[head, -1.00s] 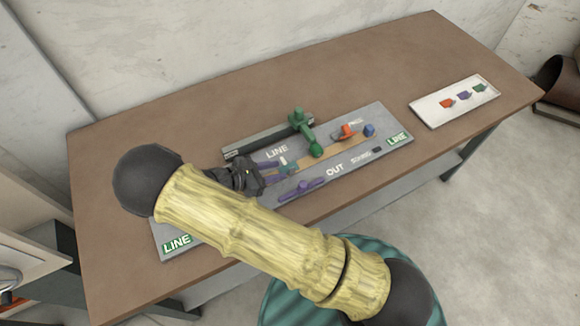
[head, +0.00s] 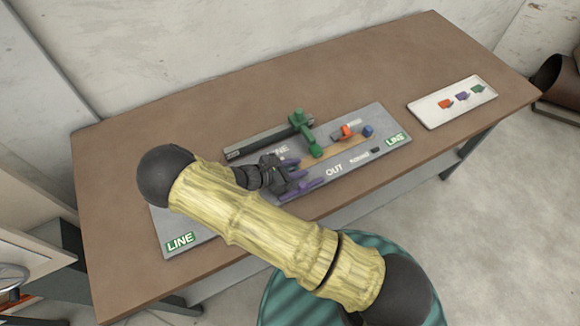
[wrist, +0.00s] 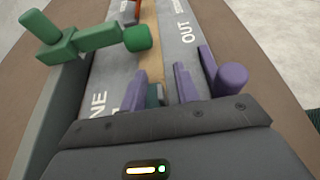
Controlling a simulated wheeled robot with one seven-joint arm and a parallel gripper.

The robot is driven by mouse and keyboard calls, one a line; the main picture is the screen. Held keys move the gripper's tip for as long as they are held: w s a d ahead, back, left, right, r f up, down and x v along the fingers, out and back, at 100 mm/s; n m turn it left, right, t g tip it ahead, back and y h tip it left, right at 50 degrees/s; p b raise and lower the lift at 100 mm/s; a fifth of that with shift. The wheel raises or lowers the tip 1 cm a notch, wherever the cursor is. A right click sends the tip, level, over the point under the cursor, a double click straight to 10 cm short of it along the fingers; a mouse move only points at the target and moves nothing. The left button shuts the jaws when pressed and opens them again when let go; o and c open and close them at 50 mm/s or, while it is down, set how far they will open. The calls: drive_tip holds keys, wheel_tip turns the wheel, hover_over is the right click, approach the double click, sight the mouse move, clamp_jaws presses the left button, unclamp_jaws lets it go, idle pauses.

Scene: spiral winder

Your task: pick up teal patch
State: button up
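My gripper (head: 291,174) is low over the middle of the grey board (head: 212,232). In the wrist view, its two purple fingers (wrist: 164,84) stand apart. A small part of the teal patch (wrist: 153,97) shows between them, nearer the left finger, with a gap to the right finger. The rest of the patch is hidden behind the gripper's dark body. In the head view the gripper covers the patch. I cannot tell whether a finger touches it.
A green lever part (head: 301,123) stands just beyond the gripper. A purple part (head: 303,190) lies close beside it. Orange (head: 347,131) and blue (head: 368,130) pieces sit farther right on the board. A white tray (head: 425,116) holds small coloured pieces. The brown table is mostly clear.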

idle(0.5)
clamp_jaws()
wheel_tip(320, 180, up, 28)
drive_tip(key=b, duration=0.1)
drive_tip(key=shift+b, duration=0.35)
idle(0.3)
idle(0.3)
